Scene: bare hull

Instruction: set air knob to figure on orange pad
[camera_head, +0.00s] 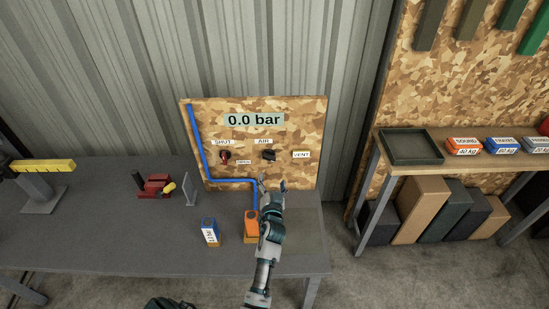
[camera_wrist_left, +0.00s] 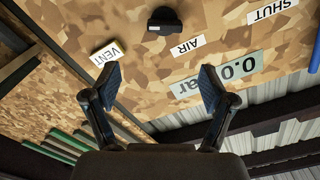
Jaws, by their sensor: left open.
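The black air knob (camera_head: 268,155) sits under the AIR label on the chipboard panel (camera_head: 225,120). It also shows at the top of the wrist view (camera_wrist_left: 165,20), which sees the panel upside down. The readout (camera_head: 253,120) shows 0.0 bar. My left gripper (camera_head: 272,186) is open and empty, below the knob in the head view and apart from it. In the wrist view its fingers (camera_wrist_left: 160,88) are spread wide. The orange pad (camera_head: 251,222) stands on the bench beside my left arm; its figure is too small to read. My right gripper is not in view.
A red knob (camera_head: 225,156) sits between SHUT and OPEN labels. A VENT label (camera_head: 301,154) is right of the air knob. A blue pipe (camera_head: 196,140) runs along the panel. A blue and white block (camera_head: 210,232) stands left of the orange pad.

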